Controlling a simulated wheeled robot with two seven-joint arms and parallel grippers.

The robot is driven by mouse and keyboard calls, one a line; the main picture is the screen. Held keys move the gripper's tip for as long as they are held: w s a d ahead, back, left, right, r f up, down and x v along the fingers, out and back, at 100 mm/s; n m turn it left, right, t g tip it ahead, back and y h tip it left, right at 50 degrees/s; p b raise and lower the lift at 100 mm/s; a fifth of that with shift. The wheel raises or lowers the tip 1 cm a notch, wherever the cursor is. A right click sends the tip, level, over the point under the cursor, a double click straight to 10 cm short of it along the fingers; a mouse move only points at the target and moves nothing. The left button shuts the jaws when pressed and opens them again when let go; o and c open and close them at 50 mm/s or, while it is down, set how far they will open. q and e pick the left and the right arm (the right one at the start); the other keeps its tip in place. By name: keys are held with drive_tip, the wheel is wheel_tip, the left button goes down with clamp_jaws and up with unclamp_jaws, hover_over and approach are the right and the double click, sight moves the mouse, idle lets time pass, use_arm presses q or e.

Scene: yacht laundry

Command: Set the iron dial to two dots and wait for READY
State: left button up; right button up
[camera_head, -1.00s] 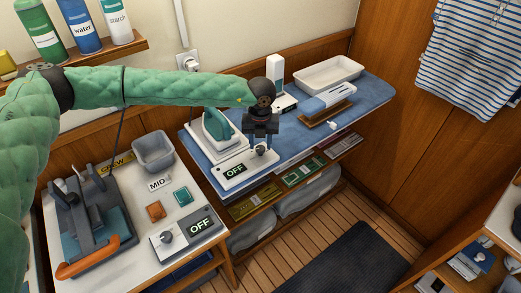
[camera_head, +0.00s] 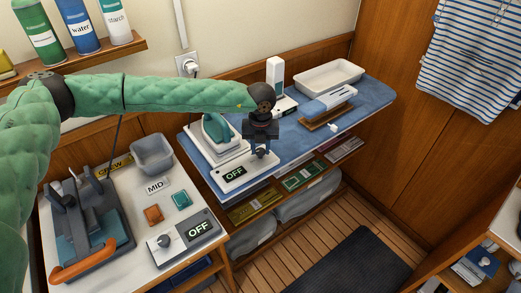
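The teal iron (camera_head: 216,131) rests on its white base at the left end of the blue ironing surface. In front of it is a white control panel with a display (camera_head: 235,173) reading OFF and a dark dial (camera_head: 262,153) at its right end. My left gripper (camera_head: 262,150) points down at this dial, its fingers close about the knob. The gripper hides part of the dial, and I cannot tell whether the fingers touch it. The dial's dot marks are too small to read. My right gripper is not in view.
A second panel (camera_head: 198,229) reading OFF, with its own knob, stands on the left counter beside a press with an orange handle (camera_head: 84,260). A grey bin (camera_head: 152,154) is behind. A white tray (camera_head: 329,75) and a tall white bottle (camera_head: 275,76) stand further back.

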use_arm(q)
drive_tip(key=shift+f+m+b, duration=0.35)
drive_tip(key=shift+m+b, duration=0.75)
drive_tip(key=shift+b, duration=0.5)
drive_tip(key=shift+r+m+b, duration=0.1)
drive_tip(key=shift+m+b, duration=0.2)
drive_tip(key=shift+r+m, duration=0.25)
drive_tip(key=shift+m, duration=0.05)
drive_tip(key=shift+f, duration=0.1)
drive_tip(key=m+b, duration=0.2)
drive_tip(key=b, duration=0.1)
drive_tip(key=shift+f, duration=0.2)
drive_tip(key=shift+r+m+b, duration=0.1)
drive_tip(key=shift+m+b, duration=0.3)
drive_tip(key=shift+r, duration=0.15)
